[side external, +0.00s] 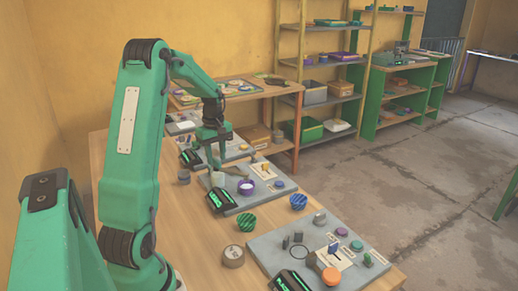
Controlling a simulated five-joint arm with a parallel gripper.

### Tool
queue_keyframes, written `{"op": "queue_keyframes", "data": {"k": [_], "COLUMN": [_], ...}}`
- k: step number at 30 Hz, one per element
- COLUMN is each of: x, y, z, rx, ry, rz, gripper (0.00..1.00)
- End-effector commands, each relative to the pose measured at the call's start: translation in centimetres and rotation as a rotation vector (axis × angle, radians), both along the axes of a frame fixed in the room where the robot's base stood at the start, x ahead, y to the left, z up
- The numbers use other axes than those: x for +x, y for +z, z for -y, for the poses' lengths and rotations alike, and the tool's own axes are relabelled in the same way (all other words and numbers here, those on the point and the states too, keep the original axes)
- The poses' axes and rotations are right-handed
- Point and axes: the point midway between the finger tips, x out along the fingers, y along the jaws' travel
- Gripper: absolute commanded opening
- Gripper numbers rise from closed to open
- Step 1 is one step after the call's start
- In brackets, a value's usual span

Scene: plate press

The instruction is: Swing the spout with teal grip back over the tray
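My gripper (216,162) points down over the back left part of the middle grey plate (232,206). It is small in this view, and I cannot tell whether its fingers are open or shut. A purple-rimmed round part (246,187) and a yellow part (265,167) sit on that plate, to the right of the gripper. I cannot make out a spout with a teal grip or a tray for certain; my gripper hides part of the middle plate.
A nearer grey plate (265,250) carries an orange knob (331,276), a teal knob (356,246) and a small green part (369,260). A green striped round piece (246,222), a blue one (298,202) and a tan disc (233,256) lie on the wooden table (205,258).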

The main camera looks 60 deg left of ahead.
Motion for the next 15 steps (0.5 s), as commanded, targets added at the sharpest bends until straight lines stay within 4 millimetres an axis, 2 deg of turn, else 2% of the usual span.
{"op": "queue_keyframes", "data": {"k": [6,14,15], "x": [-0.04,-0.02,-0.02], "y": [-1.19,-1.24,-1.24], "z": [0.04,0.02,0.02], "rx": [-0.001,0.000,0.000], "ry": [0.000,0.000,0.000], "rz": [-0.001,0.000,0.000], "gripper": [0.35,0.35,0.29]}}
